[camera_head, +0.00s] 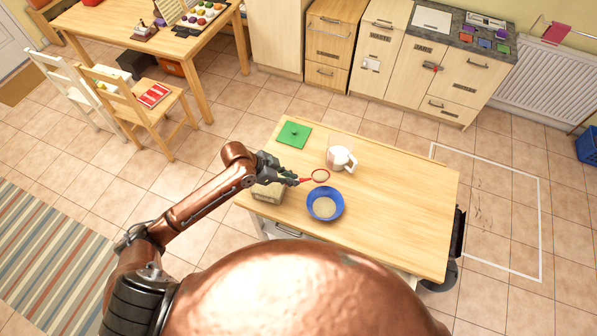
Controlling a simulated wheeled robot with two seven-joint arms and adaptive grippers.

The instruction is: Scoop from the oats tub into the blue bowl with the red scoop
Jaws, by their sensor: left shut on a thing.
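The blue bowl (337,211) stands on the wooden table near its front edge, with pale beige contents inside. My left gripper (291,179) is shut on the handle of the red scoop (307,180). The scoop's round head (320,175) points right, just behind the bowl in the picture; its contents and height above the table are unclear. A squarish tub (268,201) with a beige speckled look, likely the oats tub, sits left of the bowl, partly hidden by my left gripper and wrist. My right gripper is not in view.
A green square lid or board (293,135) lies at the table's back left. The right half of the wooden table (405,210) is clear.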

